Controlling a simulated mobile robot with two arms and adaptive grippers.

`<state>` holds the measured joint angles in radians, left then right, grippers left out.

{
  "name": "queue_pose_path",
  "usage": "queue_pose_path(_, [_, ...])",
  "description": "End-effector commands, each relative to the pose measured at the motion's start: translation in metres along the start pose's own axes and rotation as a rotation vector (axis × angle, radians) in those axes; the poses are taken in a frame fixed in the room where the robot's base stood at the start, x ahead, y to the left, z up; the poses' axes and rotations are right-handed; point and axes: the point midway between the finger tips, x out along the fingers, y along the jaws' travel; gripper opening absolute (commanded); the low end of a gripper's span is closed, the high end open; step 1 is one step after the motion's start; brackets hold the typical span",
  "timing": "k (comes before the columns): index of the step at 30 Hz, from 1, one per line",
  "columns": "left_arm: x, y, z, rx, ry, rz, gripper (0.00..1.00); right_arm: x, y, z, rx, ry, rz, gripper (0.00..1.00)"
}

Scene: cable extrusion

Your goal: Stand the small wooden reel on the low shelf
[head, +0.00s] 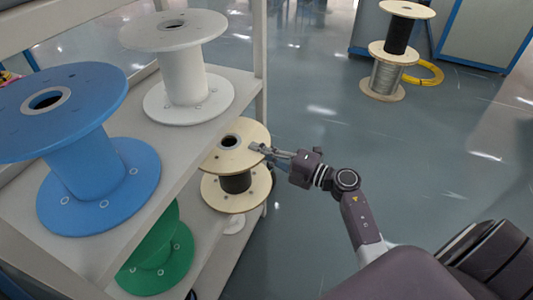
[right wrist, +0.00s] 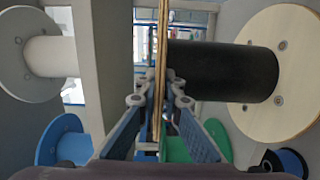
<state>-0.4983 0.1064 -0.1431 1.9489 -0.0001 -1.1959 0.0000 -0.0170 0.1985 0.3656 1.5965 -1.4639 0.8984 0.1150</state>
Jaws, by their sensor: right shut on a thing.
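The small wooden reel (head: 237,183) has pale round flanges and a black core. In the head view it is upright at the right end of the low shelf (head: 222,262). I cannot tell whether its lower flange touches the shelf. My right gripper (head: 262,149) is shut on the rim of its upper flange. In the right wrist view the gripped flange shows edge-on between the fingers (right wrist: 160,92), with the reel's black core (right wrist: 220,70) and other flange (right wrist: 291,75) to the right. My left gripper is not in view.
A blue reel (head: 88,195) and a white reel (head: 183,75) stand on the upper shelf. A green reel (head: 160,255) is on the low shelf. A shelf post (head: 259,60) rises behind the wooden reel. Wooden reels (head: 399,50) and a yellow coil (head: 427,73) are on the open floor.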

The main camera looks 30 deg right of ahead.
Motion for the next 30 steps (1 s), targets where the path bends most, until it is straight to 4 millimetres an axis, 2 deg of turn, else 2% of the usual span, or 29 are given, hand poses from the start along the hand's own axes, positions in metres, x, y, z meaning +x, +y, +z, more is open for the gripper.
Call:
queue_pose_path(14, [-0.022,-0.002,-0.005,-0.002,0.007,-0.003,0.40,0.041,0.003,-0.004,-0.001,0.000,0.008,0.00])
queue_pose_path(30, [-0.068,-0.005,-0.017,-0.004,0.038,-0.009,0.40,0.086,0.002,-0.010,0.000,0.000,0.006,0.00])
